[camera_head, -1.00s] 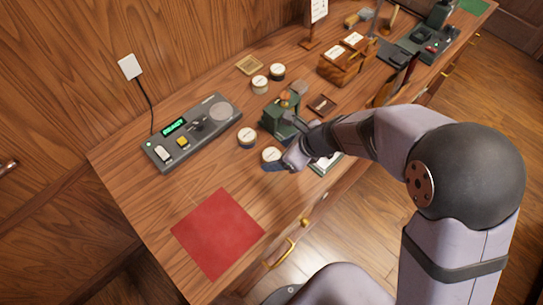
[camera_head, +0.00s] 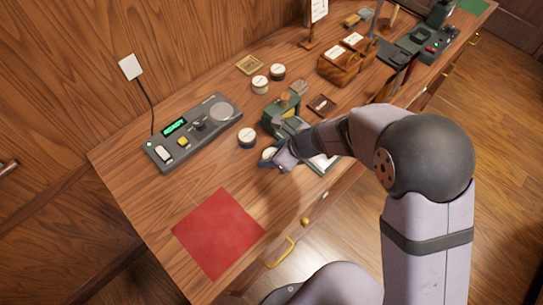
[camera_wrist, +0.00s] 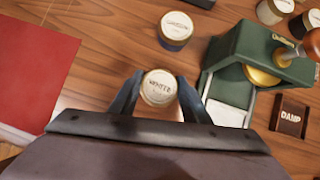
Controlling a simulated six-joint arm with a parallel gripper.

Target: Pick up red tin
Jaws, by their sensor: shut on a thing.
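My gripper (camera_wrist: 158,98) is shut on a round tin with a pale lid (camera_wrist: 158,87) and a dark printed label that seems to read "WHITE". In the head view the held tin (camera_head: 268,153) is at the front middle of the desk, partly hidden by my gripper (camera_head: 275,160). I cannot tell whether it is lifted. No tin shows a clearly red side. A dark blue tin (camera_head: 247,138) stands just behind the held one; it also shows in the wrist view (camera_wrist: 176,32). A cream tin (camera_head: 260,85) and a dark green tin (camera_head: 277,72) stand farther back.
A red mat (camera_head: 218,232) lies bare at the front left. A grey console (camera_head: 192,132) with a lit display stands at the left. A green press (camera_wrist: 260,60) is close right of the held tin, with a small "DAMP" tray (camera_wrist: 290,116) beyond.

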